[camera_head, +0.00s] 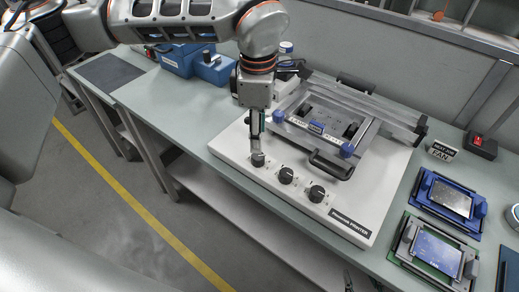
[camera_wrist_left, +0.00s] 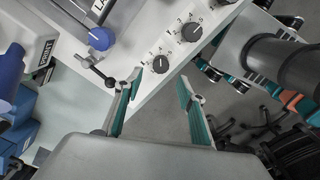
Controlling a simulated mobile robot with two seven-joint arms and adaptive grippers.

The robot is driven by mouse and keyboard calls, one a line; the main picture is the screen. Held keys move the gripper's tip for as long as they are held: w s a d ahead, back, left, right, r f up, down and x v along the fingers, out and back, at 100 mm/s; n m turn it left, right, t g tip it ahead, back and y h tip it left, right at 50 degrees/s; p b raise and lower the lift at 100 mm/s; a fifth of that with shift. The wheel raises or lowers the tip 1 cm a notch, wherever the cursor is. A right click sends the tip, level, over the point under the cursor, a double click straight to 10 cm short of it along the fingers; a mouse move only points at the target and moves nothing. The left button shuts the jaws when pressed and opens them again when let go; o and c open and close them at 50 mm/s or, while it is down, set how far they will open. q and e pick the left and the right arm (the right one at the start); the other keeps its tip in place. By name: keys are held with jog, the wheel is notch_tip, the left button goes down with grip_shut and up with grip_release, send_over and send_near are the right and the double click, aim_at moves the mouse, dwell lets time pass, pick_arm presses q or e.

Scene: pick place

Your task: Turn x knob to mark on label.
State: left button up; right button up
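Three black round knobs sit along the front of the white printer base: a left knob (camera_head: 258,159), a middle knob (camera_head: 286,175) and a right knob (camera_head: 317,193). Which is the x knob and where its mark lies are too small to read. In the head view one gripper (camera_head: 256,146) points down right at the left knob; its finger gap is unclear there. In the left wrist view my left gripper (camera_wrist_left: 161,84) is open, with an end knob (camera_wrist_left: 160,64) just beyond its fingertips, apparently untouched. I cannot make out a second gripper clearly.
A clamp frame with blue knobs (camera_head: 347,150) and a black handle (camera_head: 328,165) stands behind the knobs. Blue boxes (camera_head: 214,69) are at the back left. Board fixtures (camera_head: 431,248) and a red switch (camera_head: 477,141) are at the right. The table's front left is clear.

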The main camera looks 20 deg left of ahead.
aim_at(258, 156)
pick_arm(q)
notch_tip(258, 156, down, 7)
jog(key=shift+f, duration=0.1)
dwell(0.3)
jog(key=c, duration=1.1)
